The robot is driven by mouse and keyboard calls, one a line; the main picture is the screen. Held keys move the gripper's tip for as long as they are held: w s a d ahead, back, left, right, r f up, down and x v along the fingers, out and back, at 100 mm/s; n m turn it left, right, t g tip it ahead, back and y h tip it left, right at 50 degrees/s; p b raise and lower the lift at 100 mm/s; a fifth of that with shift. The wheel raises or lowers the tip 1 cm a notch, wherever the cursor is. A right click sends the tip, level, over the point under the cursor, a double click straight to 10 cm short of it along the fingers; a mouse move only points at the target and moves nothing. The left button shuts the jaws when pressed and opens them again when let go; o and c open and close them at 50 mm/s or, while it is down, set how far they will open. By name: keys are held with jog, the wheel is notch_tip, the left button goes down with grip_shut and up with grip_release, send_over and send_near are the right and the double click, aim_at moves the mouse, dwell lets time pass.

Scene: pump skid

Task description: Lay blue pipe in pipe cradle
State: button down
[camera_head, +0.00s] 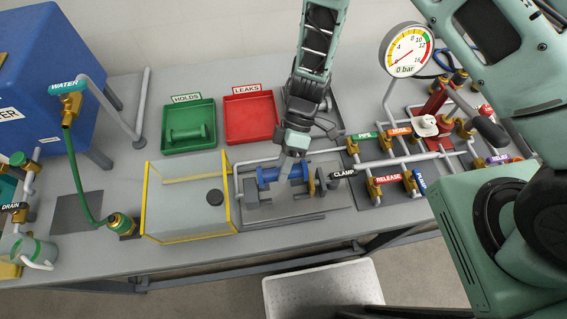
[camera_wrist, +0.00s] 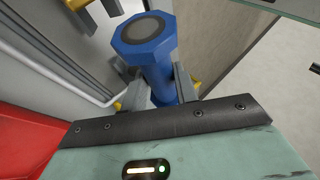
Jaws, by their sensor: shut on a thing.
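The grey pipe cradle (camera_head: 251,190) shows at the station, just below and around the pipe. My gripper hides part of the pipe, and I cannot tell whether the pipe touches the cradle.
A yellow-edged clear box (camera_head: 187,205) stands just left of the station. Behind are a red LEAKS tray (camera_head: 250,117), which looks empty, and a green HOLDS tray (camera_head: 188,125) holding a green pipe (camera_head: 187,134). Valves and pipework (camera_head: 400,165) crowd the right.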

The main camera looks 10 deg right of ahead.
notch_tip(320, 180, down, 4)
jog(key=b, duration=0.2)
jog(key=shift+r+b, duration=0.25)
jog(key=shift+b, duration=0.1)
jog(key=shift+f+b, duration=1.35)
jog(key=shift+f, duration=1.3)
jog(key=shift+f, duration=0.25)
jog(key=c, duration=1)
grip_release()
jog(key=shift+d, duration=0.1)
jog(key=shift+f, duration=0.15)
jog(key=shift+w, duration=0.15)
jog(key=shift+w+d+r, duration=0.1)
jog(key=shift+w+r, duration=0.1)
jog(key=shift+r, duration=0.05)
jog(key=b+v, duration=0.4)
jog(key=v, duration=1.2)
jog(key=shift+r, duration=0.5)
